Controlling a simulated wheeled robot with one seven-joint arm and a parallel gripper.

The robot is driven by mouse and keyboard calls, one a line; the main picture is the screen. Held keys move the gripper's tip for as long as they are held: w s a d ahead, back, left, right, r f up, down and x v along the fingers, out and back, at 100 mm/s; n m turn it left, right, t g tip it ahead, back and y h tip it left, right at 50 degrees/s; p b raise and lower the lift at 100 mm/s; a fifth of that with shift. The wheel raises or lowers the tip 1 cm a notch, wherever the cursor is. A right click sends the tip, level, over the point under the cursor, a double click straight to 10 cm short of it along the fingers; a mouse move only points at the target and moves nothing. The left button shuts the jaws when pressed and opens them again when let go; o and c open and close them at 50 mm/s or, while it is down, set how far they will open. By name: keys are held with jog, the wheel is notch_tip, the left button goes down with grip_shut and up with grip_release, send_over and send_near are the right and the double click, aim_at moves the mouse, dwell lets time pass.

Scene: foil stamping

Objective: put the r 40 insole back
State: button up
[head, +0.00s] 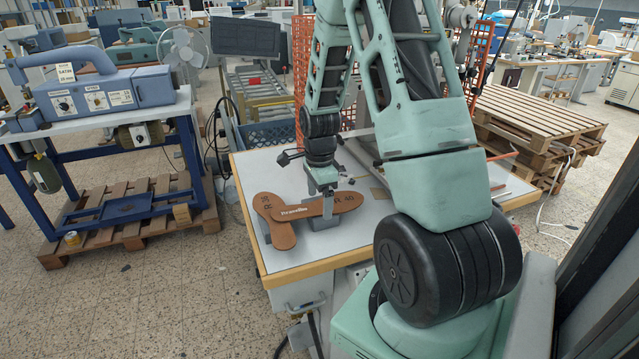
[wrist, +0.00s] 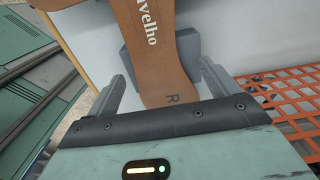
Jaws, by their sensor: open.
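My gripper (head: 327,205) is over the R 40 insole, pointing down. In the wrist view the R 40 insole (wrist: 150,50), with part of its lettering and an R, runs between the two open fingers (wrist: 160,82). The fingers stand apart on either side of it. A grey block (wrist: 190,45) shows beneath it. Whether the fingers touch the insole cannot be told.
The white table (head: 335,240) has a wooden edge and clear surface in front of the insoles. An orange mesh (head: 301,65) stands behind it. A blue-framed machine bench (head: 100,105) is at left, and stacked pallets (head: 540,120) are at right.

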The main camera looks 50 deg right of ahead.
aim_at(319, 206)
jog(key=shift+r+b, duration=1.1)
jog(key=shift+r, duration=5.05)
jog(key=s+a+n, duration=0.2)
jog(key=a+n, duration=1.4)
jog(key=a, duration=1.1)
jog(key=s+a+n, duration=1.3)
jog(key=s+n, duration=0.1)
jog(key=n, duration=0.2)
jog(key=shift+s+a+f+y, duration=0.2)
jog(key=shift+s+f+y, duration=0.1)
jog(key=shift+s, duration=0.1)
notch_tip(319, 206, down, 3)
jog(key=b, duration=0.3)
jog(key=shift+f, duration=0.1)
